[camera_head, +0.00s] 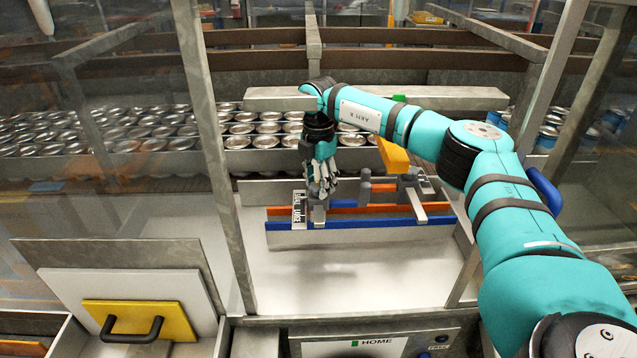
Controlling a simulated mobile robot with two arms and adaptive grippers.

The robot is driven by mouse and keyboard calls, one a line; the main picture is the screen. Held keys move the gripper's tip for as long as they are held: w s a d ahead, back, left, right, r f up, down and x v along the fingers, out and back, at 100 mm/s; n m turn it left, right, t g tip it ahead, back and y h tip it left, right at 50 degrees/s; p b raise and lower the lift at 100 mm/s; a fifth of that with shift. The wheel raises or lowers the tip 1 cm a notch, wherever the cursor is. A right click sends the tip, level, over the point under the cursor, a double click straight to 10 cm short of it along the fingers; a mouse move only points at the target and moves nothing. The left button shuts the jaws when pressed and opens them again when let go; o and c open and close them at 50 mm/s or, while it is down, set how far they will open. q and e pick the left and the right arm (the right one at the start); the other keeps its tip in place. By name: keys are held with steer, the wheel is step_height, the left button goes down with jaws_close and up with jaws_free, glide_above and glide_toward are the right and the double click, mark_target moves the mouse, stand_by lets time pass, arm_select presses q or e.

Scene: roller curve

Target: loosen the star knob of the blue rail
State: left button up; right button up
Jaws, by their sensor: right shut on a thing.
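The blue rail (385,222) runs left to right along the front of a pale guide assembly on the white bench. An orange rail (375,209) lies just behind it. My right gripper (320,190) points down over the left part of the rails and is shut. Its fingers close around the star knob, which they mostly hide. A grey post (318,213) shows just below the fingertips at the blue rail. A label plate (298,208) stands at the left beside the gripper. My left gripper is not in view.
Rows of cans (255,130) stand behind the rails. A grey clamp post (365,188) and a yellow part (392,155) are right of the gripper. Metal frame posts (215,150) bound the opening. The white bench (350,270) in front is clear.

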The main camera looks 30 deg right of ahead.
steer(key=n+b, duration=0.1)
steer(key=n, duration=0.5)
steer(key=shift+f, duration=0.1)
steer(key=n+b, duration=0.1)
steer(key=n, duration=0.5)
steer(key=shift+a, duration=0.1)
steer(key=n, duration=0.7)
steer(key=shift+s+f+b, duration=0.1)
steer(key=shift+f+b, duration=0.05)
steer(key=shift+b, duration=0.15)
steer(key=n, duration=0.2)
steer(key=shift+s+a+n, duration=0.1)
steer(key=shift+n, duration=2)
